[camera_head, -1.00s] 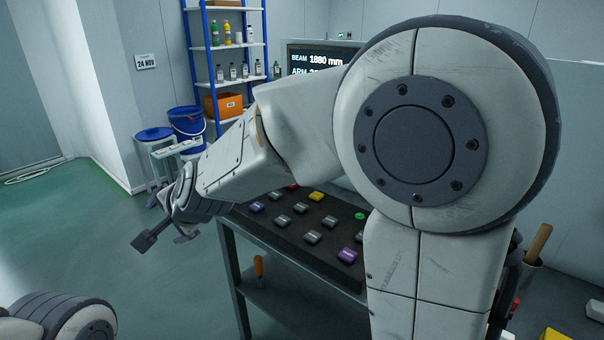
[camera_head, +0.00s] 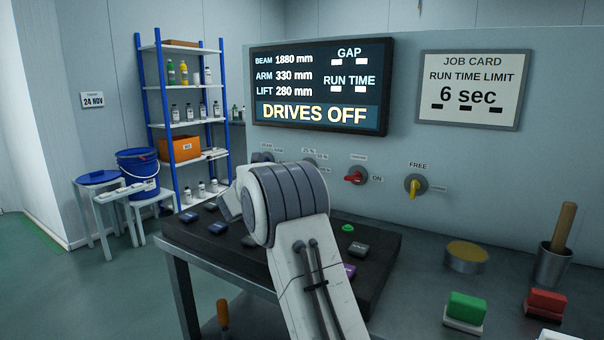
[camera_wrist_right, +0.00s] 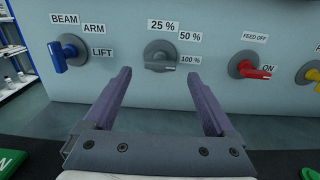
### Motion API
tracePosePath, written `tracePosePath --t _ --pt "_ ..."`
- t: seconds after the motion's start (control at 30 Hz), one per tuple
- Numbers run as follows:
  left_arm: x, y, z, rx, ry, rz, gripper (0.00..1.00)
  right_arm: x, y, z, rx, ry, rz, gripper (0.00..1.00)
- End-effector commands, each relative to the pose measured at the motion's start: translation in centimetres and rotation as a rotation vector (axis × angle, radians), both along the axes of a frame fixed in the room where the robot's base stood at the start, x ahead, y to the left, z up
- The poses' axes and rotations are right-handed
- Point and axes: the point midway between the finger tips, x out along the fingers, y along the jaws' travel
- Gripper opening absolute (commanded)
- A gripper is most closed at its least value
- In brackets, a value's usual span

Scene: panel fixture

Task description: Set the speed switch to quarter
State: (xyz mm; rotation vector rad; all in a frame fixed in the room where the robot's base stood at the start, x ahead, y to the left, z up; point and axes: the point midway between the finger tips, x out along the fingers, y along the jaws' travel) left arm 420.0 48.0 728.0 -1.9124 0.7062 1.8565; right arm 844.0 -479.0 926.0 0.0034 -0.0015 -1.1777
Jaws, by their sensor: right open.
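The speed switch (camera_wrist_right: 160,56) is a grey round knob on the panel, with 25 %, 50 % and 100 % labels above and to its right. Its grey handle lies roughly level, its right end beside the 100 % label (camera_wrist_right: 190,60). My right gripper (camera_wrist_right: 160,75) is open and empty. In the right wrist view its two fingers point at the panel, one on each side below the switch, apart from it. In the head view my arm hides the switch; only its upper labels (camera_head: 309,150) show. My left gripper is not in view.
A blue selector (camera_wrist_right: 68,52) sits left of the switch, and a red switch (camera_wrist_right: 248,67) at ON sits right. A yellow switch (camera_head: 414,186) is farther right. The display (camera_head: 320,85) reads DRIVES OFF. A button console (camera_head: 378,262) lies below the panel.

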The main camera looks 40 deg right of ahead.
Motion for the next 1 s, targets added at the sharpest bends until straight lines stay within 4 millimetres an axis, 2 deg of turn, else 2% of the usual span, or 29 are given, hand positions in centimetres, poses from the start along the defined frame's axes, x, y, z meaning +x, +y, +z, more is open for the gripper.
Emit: tracePosePath --t 0.1,0.3,0.5,0.73,0.93,0.97,1.0 --pt "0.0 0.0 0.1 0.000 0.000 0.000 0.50 0.9 -2.3 0.0 -0.001 0.001 -0.003 0.90" --pt "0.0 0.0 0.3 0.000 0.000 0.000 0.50 1.9 -5.0 0.0 -0.002 0.001 -0.002 0.90" --pt "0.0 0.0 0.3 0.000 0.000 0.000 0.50 2.2 -6.0 0.0 -0.002 0.002 0.000 0.90" --pt "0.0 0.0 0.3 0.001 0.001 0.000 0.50 2.2 -6.0 0.0 -0.002 0.003 0.000 0.90" --pt "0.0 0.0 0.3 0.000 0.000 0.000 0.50 2.2 -6.0 0.0 -0.002 0.002 0.000 0.14" --pt "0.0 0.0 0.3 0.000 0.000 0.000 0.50 2.2 -6.0 0.0 -0.002 0.002 0.000 0.04" --pt "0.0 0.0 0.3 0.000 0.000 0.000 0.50 2.2 -6.0 0.0 -0.002 0.003 -0.001 0.04"
